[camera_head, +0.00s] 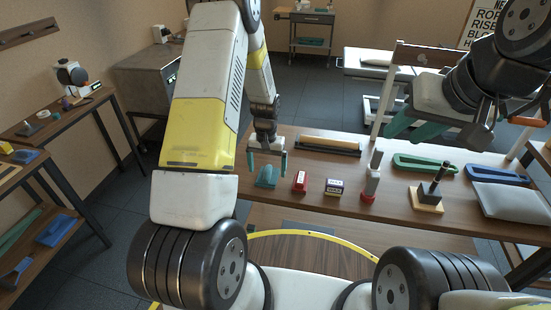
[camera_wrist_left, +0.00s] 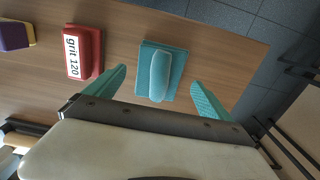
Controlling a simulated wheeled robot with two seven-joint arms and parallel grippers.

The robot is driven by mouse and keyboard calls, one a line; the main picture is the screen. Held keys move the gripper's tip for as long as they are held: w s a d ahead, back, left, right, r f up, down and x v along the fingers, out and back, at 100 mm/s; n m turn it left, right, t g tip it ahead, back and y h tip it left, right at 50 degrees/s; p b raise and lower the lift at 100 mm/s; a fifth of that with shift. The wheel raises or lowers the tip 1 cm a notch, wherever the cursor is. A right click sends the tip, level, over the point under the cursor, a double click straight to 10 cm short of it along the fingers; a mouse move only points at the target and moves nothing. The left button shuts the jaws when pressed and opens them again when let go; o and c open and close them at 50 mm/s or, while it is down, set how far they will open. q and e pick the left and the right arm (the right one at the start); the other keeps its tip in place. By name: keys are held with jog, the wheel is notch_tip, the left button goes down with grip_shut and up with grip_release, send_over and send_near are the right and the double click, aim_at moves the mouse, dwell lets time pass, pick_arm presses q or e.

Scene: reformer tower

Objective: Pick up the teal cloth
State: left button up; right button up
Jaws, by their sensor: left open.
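The teal cloth (camera_head: 267,176) lies on the wooden table near its left end. In the left wrist view, the teal cloth (camera_wrist_left: 160,76) is a flat rectangle with a lighter rounded ridge along its middle. My left gripper (camera_head: 267,163) is open and points down just above it. In the left wrist view, the two teal fingers of the left gripper (camera_wrist_left: 158,84) stand apart on either side of the cloth's near end, with nothing held between them. My right gripper (camera_head: 430,128) is raised over the table's right part, fingers apart and empty.
A red "grit 120" block (camera_head: 300,181) and a dark purple block (camera_head: 334,187) sit right of the cloth. Beyond are a grey-and-red tool (camera_head: 371,182), a stand with a dark post (camera_head: 428,196) and green (camera_head: 424,164) and blue (camera_head: 497,174) tools.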

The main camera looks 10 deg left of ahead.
pick_arm(q)
notch_tip(320, 180, down, 2)
jog(key=shift+c, duration=0.2)
jog(key=c, duration=1.4)
jog(key=shift+r, duration=0.1)
jog(key=shift+r, duration=0.45)
jog(key=r, duration=0.2)
jog(key=shift+s+d+r, duration=0.1)
jog(key=shift+s+r, duration=0.25)
jog(key=s+d+r, duration=0.1)
jog(key=s+d, duration=0.1)
jog(key=s, duration=1.3)
jog(key=shift+d+r, duration=0.15)
jog(key=shift+d, duration=0.25)
